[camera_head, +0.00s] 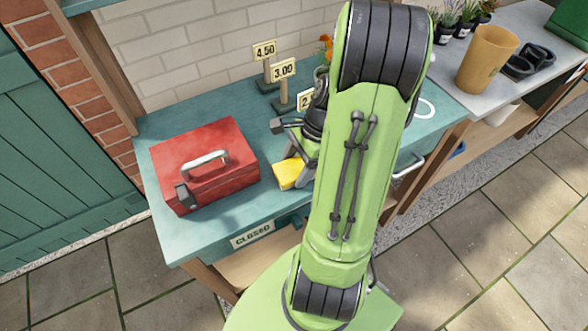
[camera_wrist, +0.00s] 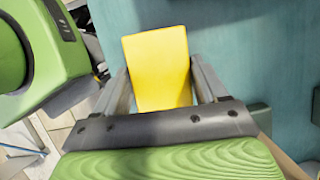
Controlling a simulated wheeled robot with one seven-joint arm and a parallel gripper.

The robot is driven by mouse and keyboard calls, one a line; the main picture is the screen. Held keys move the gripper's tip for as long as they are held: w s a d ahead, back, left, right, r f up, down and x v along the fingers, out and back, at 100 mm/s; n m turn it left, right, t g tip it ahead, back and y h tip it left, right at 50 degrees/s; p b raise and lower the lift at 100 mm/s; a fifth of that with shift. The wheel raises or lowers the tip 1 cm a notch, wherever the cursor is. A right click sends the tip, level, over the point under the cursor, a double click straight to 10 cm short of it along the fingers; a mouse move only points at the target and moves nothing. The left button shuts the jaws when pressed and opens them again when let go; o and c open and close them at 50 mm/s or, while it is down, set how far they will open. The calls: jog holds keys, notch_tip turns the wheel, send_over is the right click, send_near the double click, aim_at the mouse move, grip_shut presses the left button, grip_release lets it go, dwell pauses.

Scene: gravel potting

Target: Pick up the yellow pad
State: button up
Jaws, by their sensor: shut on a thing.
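The yellow pad (camera_head: 287,174) is at the front part of the teal bench, to the right of the red toolbox. In the wrist view the yellow pad (camera_wrist: 158,68) lies between the two fingers of my gripper (camera_wrist: 160,85), one finger on each side. My gripper (camera_head: 291,170) is shut on the pad. In the head view my green arm covers much of the bench behind it. I cannot tell whether the pad touches the bench top.
A red toolbox (camera_head: 205,166) with a grey handle stands left on the teal bench (camera_head: 160,137). Price signs (camera_head: 283,71) stand at the back. A "CLOSED" sign (camera_head: 252,235) is on the bench's front edge. A tan pot (camera_head: 487,60) and small plants (camera_head: 447,20) stand on the right counter.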

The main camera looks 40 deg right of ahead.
aim_at(296, 167)
jog(key=shift+r, duration=0.1)
notch_tip(296, 167, up, 10)
jog(key=p, duration=0.4)
jog(key=shift+r, duration=0.2)
